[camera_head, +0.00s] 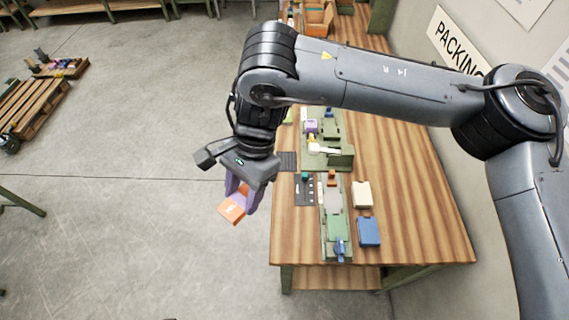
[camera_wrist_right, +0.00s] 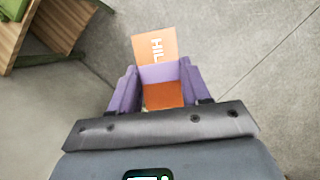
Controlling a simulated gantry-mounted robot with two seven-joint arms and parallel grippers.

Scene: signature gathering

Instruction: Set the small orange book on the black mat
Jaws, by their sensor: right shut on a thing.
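The small orange book (camera_head: 233,209) with white lettering is held in my right gripper (camera_head: 243,195), between its purple fingers. The book is tilted and hangs over the floor, left of the table. In the right wrist view, the orange book (camera_wrist_right: 155,43) sticks out beyond the fingers of my right gripper (camera_wrist_right: 158,76). A black mat (camera_head: 305,196) lies on the table's left side, beside a green fixture, with a small teal thing at its upper part. A smaller dark mat (camera_head: 287,161) lies above it at the table edge. My left gripper is not in view.
The wooden table (camera_head: 420,215) carries green fixtures (camera_head: 336,215), a cream block (camera_head: 362,194) and a blue block (camera_head: 368,231) right of the mat. The table's right part is clear. A wall with a packing sign (camera_head: 455,42) stands at right.

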